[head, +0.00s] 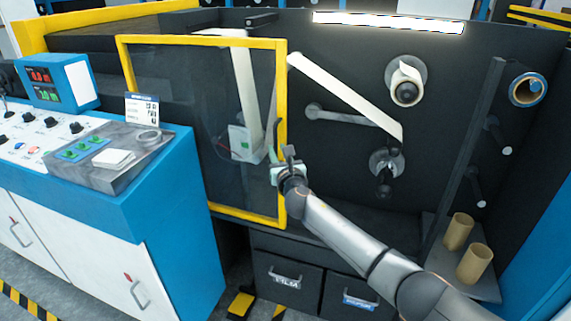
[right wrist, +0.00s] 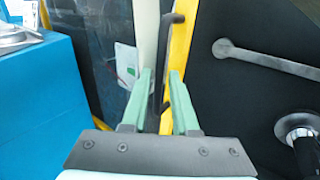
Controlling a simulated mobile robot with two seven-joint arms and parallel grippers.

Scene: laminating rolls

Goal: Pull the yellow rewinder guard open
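The yellow rewinder guard (head: 200,41) is a clear panel in a yellow frame, standing upright across the left part of the dark machine. Its right upright also shows in the right wrist view (right wrist: 181,45). A dark bar handle (right wrist: 166,60) is fixed along that upright. My right gripper (head: 281,160) is at the lower part of the handle. In the right wrist view its two green fingers (right wrist: 161,75) are apart, with the handle's lower end between them. A gap shows on the left of the bar; contact on the right is unclear. My left gripper is out of view.
A blue cabinet with a control panel (head: 100,158) stands left of the guard. Rollers and a white web (head: 345,90) are right of it. Two cardboard cores (head: 458,231) stand on a shelf at lower right. Drawers (head: 287,283) are below.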

